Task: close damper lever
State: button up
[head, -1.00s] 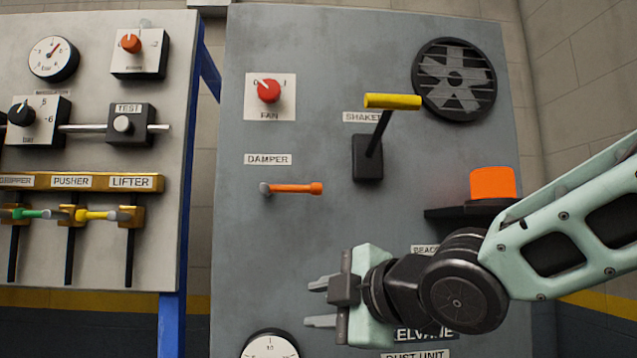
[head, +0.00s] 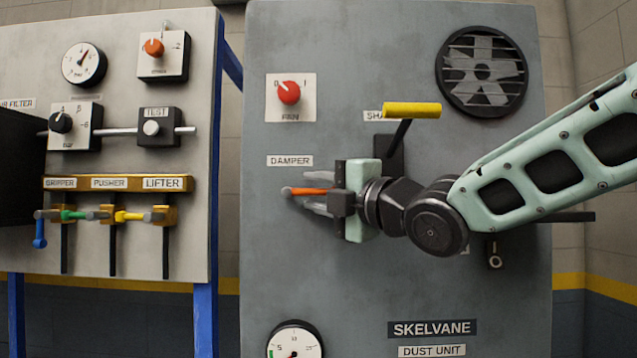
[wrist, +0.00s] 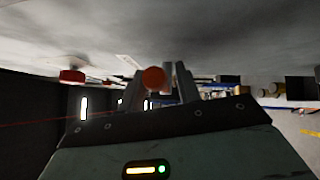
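The damper lever (head: 308,191) is an orange handle on a grey pivot, under the DAMPER label (head: 290,161). It lies roughly level, pointing right from its pivot. My gripper (head: 316,203) is at the lever's right end, with its fingers reaching left along the handle. In the wrist view the round orange end of the lever (wrist: 153,78) sits between the two fingers (wrist: 163,85). The fingers look apart; I cannot tell whether either touches the handle. The handle's right end is hidden by my gripper in the head view.
The shaker lever (head: 412,109), with its yellow grip, stands just above my gripper. The red fan knob (head: 289,92) is above the label. A fan grille (head: 481,72) is at upper right. The left panel (head: 190,240) carries other levers. The grey panel below is clear down to a gauge (head: 295,340).

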jog(key=shift+a, duration=0.1)
grip_shut()
jog(key=shift+f+b, duration=0.25)
jog(key=shift+b, duration=0.25)
